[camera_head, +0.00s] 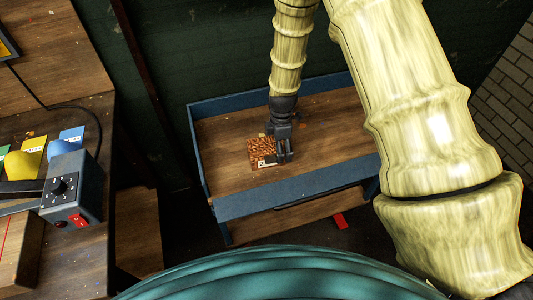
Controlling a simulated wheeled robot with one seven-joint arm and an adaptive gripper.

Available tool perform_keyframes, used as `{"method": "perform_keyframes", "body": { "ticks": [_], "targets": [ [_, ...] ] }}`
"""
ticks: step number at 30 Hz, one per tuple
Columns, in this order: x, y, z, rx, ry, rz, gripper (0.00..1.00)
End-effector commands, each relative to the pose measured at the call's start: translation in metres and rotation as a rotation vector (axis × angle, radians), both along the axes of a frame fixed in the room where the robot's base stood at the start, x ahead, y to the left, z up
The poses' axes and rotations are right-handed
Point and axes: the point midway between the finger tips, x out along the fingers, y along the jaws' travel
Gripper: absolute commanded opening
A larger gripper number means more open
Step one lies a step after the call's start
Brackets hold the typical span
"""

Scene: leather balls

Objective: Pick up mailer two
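A small reddish-brown patterned flat package (261,147), which may be mailer two, lies on the wooden surface of a blue-edged table (225,172). It has a pale label at its lower edge; I cannot read any number on it. My gripper (284,158) points down at the package's right side and covers part of that edge. Its fingers look close to or touching the package. At this size I cannot tell whether they are open or shut on it.
The table has raised blue sides. A red object (341,220) lies below its front edge. At left, a wooden bench holds a grey control box (70,190) with a dial, and yellow (30,152) and blue (70,139) items. The table's right part is partly hidden by my arm.

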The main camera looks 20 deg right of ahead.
Motion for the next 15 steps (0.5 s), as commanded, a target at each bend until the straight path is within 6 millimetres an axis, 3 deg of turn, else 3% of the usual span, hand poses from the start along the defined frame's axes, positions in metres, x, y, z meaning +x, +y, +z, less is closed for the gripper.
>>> {"method": "perform_keyframes", "body": {
  "ticks": [13,15],
  "targets": [
    [-0.0001,-0.0001,-0.0117,0.000,-0.001,-0.001,1.00],
    [-0.0001,-0.0002,-0.0117,0.000,-0.001,-0.001,0.87]
  ]
}}
